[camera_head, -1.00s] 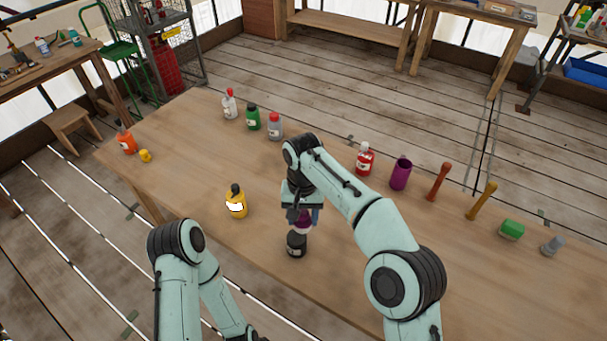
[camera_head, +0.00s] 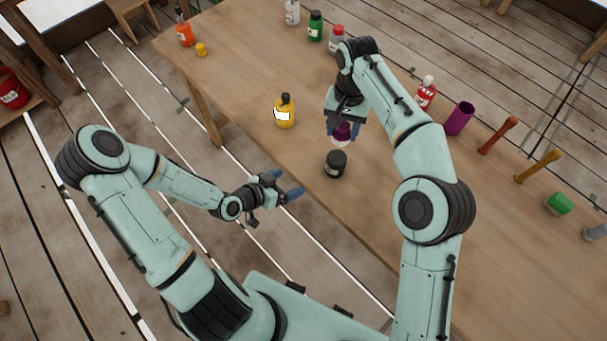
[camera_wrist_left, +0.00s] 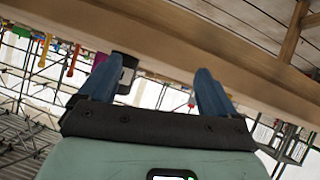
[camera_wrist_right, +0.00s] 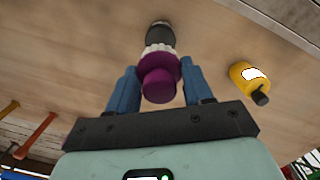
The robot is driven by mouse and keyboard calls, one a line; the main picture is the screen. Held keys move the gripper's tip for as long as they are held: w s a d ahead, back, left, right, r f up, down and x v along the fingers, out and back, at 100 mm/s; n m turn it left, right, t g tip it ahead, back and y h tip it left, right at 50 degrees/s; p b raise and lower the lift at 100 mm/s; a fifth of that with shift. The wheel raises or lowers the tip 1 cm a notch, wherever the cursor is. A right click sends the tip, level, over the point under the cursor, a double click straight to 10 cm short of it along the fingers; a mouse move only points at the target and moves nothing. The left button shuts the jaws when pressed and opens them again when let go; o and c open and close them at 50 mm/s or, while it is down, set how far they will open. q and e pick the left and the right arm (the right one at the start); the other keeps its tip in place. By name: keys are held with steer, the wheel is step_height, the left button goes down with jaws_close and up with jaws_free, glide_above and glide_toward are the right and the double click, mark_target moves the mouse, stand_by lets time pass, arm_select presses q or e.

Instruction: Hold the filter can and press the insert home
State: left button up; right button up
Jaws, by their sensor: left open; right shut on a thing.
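The filter can (camera_head: 335,164), black with a pale label, stands upright near the table's front edge. My right gripper (camera_head: 345,135) is shut on the purple insert (camera_head: 343,130), which has a white lower part. It holds the insert directly above the can; I cannot tell whether they touch. The right wrist view shows the insert (camera_wrist_right: 160,82) between the blue fingers and the can (camera_wrist_right: 160,34) beyond it. My left gripper (camera_head: 287,184) is open and empty off the table's front edge, left of the can. The can (camera_wrist_left: 128,72) shows partly behind one finger in the left wrist view.
A yellow bottle (camera_head: 284,113) stands left of the can. Red (camera_head: 426,93), green (camera_head: 315,26) and orange (camera_head: 184,30) bottles, a purple cup (camera_head: 459,118) and several other items stand farther off. The wood between the yellow bottle and the can is clear.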

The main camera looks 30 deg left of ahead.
mark_target(337, 157)
steer(key=shift+w, duration=0.1)
arm_select(q)
steer(key=w+d+r+m+t+h, duration=0.1)
steer(key=w+d+r+m+h, duration=0.15)
steer(key=d+r+m, duration=0.2)
steer(key=shift+n, duration=0.25)
steer(key=x, duration=1.1)
steer(key=shift+w+d+f, duration=0.15)
steer(key=shift+w+d, duration=0.1)
steer(key=shift+d, duration=0.05)
steer(key=c, duration=1.1)
arm_select(e)
steer(key=f+m, duration=0.1)
steer(key=m, duration=0.1)
steer(key=f+m, duration=0.1)
steer(key=m, duration=0.1)
steer(key=shift+s+d+f+t, duration=0.1)
steer(key=shift+s+t, duration=0.1)
steer(key=shift+t, duration=0.2)
steer(key=shift+f, duration=3.2)
